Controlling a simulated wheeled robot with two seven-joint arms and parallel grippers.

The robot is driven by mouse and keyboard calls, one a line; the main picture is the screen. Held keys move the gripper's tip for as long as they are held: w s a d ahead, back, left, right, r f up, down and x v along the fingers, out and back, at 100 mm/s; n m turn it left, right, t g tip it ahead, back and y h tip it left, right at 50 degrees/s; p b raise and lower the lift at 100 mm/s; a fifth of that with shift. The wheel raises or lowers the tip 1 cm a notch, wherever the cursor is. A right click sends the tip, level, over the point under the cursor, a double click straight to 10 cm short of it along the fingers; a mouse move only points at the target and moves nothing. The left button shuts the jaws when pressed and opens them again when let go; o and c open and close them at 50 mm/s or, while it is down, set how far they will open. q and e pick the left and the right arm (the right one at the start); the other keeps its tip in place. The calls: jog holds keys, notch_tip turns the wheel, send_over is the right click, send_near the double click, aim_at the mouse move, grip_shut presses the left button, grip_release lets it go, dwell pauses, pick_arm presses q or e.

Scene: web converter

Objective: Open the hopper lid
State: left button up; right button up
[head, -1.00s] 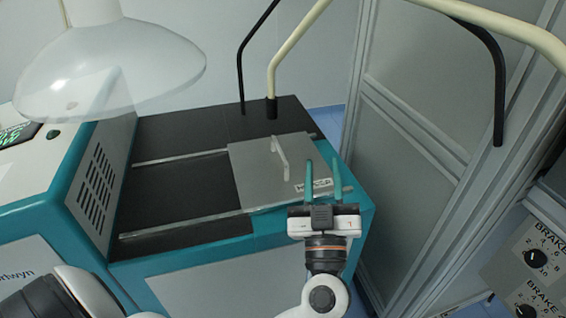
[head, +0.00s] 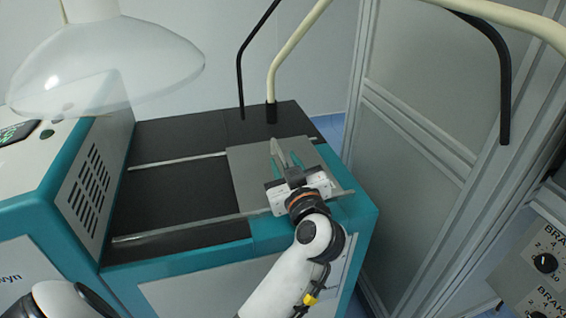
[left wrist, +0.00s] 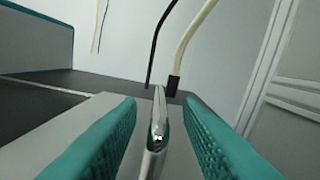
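The hopper lid (head: 244,180) is a flat grey plate lying across two metal rails on the machine's black top. Its metal bar handle (head: 276,147) shows just beyond my fingers in the head view, and the handle (left wrist: 157,120) also runs up the middle of the left wrist view. My left gripper (head: 284,159) is over the lid, with its teal fingers open. In the left wrist view the fingers of the gripper (left wrist: 162,110) stand on either side of the handle, with a gap on both sides. My right gripper is not in view.
The black top (head: 170,190) left of the lid is bare between the rails (head: 175,162). A cream bent tube (head: 285,55) and a black one (head: 240,75) rise behind the lid. A grey panelled partition (head: 430,130) stands to the right.

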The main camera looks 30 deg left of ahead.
pick_arm(q)
jog(key=shift+x, duration=0.95)
grip_shut()
